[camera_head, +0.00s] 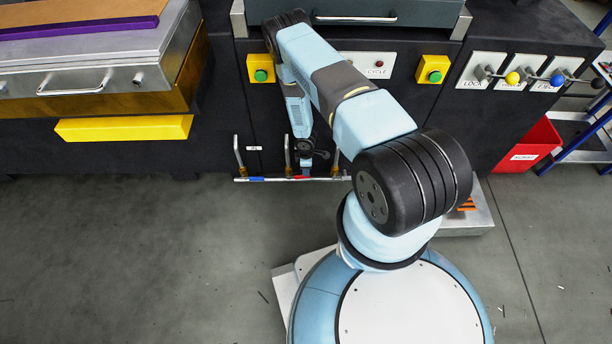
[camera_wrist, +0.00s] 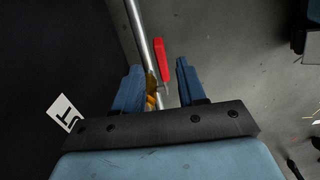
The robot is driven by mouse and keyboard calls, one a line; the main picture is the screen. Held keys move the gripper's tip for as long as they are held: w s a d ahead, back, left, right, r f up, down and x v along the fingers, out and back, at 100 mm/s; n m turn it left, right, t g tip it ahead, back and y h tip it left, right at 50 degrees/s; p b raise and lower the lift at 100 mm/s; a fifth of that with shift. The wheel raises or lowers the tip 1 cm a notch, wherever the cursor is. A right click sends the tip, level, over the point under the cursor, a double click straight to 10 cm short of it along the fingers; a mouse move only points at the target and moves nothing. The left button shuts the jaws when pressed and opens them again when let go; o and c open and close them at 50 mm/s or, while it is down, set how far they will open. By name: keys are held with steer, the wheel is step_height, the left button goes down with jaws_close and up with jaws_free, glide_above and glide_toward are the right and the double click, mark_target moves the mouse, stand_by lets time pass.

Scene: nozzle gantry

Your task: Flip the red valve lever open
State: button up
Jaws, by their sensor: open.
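The red valve lever (camera_wrist: 162,58) shows in the wrist view ahead of my gripper (camera_wrist: 158,72). It lies close beside the silver pipe (camera_wrist: 143,28), nearly in line with it. A brass-coloured valve body (camera_wrist: 151,90) sits on the pipe at the lever's near end. My gripper is open, its two blue fingers on either side of the pipe and lever in the picture. I see no finger touching the lever; the depth between them is hard to tell. In the head view the red lever (camera_head: 303,178) is a small strip on the low pipe, below my arm's end.
A blue part (camera_head: 256,180) sits on the same pipe to the left. Bent upright pipes (camera_head: 238,152) stand against the dark cabinet. A white label (camera_wrist: 65,112) is on the dark panel at left. A red bin (camera_head: 530,146) stands at right. Floor in front is mostly clear.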

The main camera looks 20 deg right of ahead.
mark_target(298, 176)
steer(key=shift+f, duration=3.15)
steer(key=shift+c, duration=0.4)
jaws_close()
